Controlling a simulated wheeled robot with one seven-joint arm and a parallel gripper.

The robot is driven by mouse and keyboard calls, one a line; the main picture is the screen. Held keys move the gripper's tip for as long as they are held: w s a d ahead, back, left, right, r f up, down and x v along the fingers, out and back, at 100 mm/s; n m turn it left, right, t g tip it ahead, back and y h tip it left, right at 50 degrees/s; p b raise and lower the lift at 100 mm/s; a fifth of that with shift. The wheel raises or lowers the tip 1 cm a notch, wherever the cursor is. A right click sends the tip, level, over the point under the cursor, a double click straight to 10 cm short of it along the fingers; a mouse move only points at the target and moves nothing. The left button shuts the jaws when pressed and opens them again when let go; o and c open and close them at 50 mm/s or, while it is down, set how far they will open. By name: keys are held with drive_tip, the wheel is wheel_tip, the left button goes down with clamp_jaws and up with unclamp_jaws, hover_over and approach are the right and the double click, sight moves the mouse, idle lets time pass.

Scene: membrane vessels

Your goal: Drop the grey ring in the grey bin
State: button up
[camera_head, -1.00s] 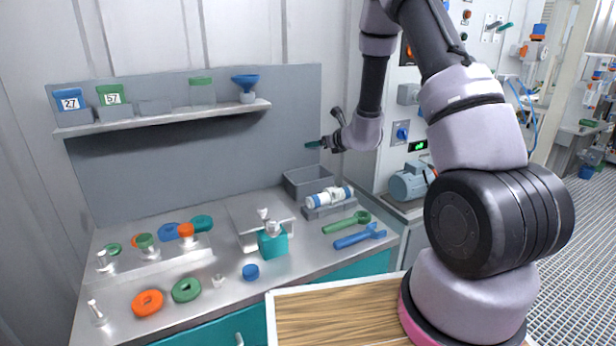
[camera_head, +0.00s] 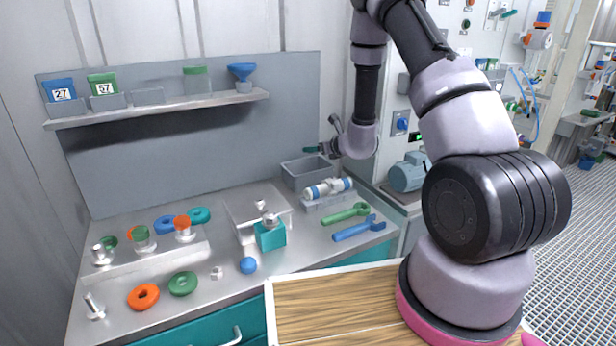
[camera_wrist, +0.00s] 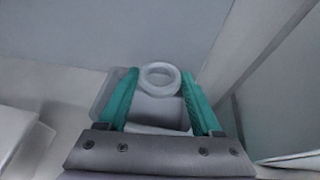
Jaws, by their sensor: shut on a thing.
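My gripper (camera_wrist: 160,76) has teal fingers and is shut on the grey ring (camera_wrist: 160,68), which shows between the fingertips in the wrist view. The grey bin (camera_wrist: 101,96) lies behind and below the ring there, partly hidden by the fingers. In the head view the gripper (camera_head: 312,149) is small and hangs just above the grey bin (camera_head: 303,174) at the back right of the bench. The ring cannot be made out in the head view.
A white and blue cylinder (camera_head: 328,188) sits in a holder in front of the bin. Green (camera_head: 346,214) and blue (camera_head: 358,229) wrenches lie nearer. A shelf (camera_head: 160,108) with small bins runs along the back panel. Orange (camera_head: 143,297) and green (camera_head: 183,284) rings lie front left.

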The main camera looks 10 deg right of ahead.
drive_tip(key=o, duration=1.4)
drive_tip(key=v, duration=1)
drive_tip(key=shift+s+d+r, duration=0.15)
drive_tip(key=shift+s+r, duration=0.1)
drive_tip(key=shift+s, duration=0.05)
